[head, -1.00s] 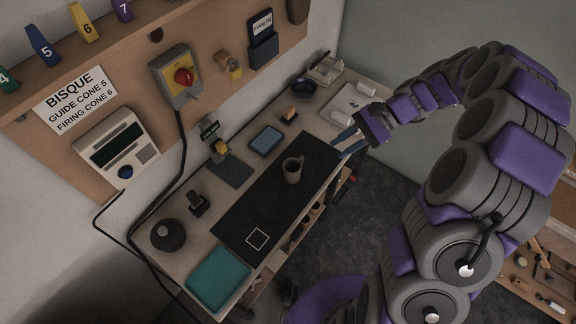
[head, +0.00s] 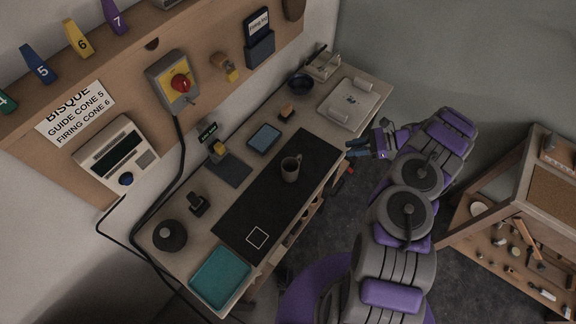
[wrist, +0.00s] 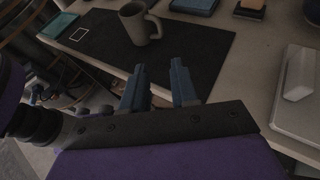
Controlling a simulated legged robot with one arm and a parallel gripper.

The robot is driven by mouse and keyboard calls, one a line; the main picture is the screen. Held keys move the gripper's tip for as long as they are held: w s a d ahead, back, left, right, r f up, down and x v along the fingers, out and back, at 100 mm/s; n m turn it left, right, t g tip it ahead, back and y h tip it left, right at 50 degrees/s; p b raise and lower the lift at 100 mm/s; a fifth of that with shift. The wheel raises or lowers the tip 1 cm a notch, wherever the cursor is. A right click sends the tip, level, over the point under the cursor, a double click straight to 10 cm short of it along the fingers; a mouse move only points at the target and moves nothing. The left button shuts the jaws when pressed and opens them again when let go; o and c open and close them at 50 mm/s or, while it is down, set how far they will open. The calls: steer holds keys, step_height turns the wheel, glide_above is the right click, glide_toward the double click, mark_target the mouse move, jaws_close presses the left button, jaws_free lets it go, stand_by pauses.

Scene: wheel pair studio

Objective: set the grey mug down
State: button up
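The grey mug (head: 291,168) stands upright on the black mat (head: 268,208) on the bench. It also shows in the wrist view (wrist: 140,22), with its handle towards the right and near side. My gripper (head: 357,148) is off the bench's front edge, to the right of the mug and apart from it. In the wrist view its two blue fingers (wrist: 160,82) are spread with nothing between them. A white square outline (head: 257,237) is marked on the mat's near-left part, away from the mug.
A teal tray (head: 221,277) is at the bench's lower end. A blue-topped pad (head: 264,137), a dark bowl (head: 301,82) and a pale board with rolls (head: 353,103) stand around the mat. A wooden tool stand (head: 520,225) is at the right. The mat between mug and square is clear.

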steer(key=x, duration=0.7)
steer(key=b+x, duration=0.1)
steer(key=x, duration=0.3)
steer(key=shift+a+f, duration=0.1)
steer(key=shift+f, duration=0.3)
steer(key=shift+r+x, duration=0.2)
steer(key=shift+x, duration=1.3)
steer(key=shift+r+x, duration=0.15)
steer(key=shift+x, duration=1.3)
steer(key=shift+a, duration=0.2)
steer(key=shift+c, duration=0.4)
steer(key=shift+d, duration=0.1)
jaws_close()
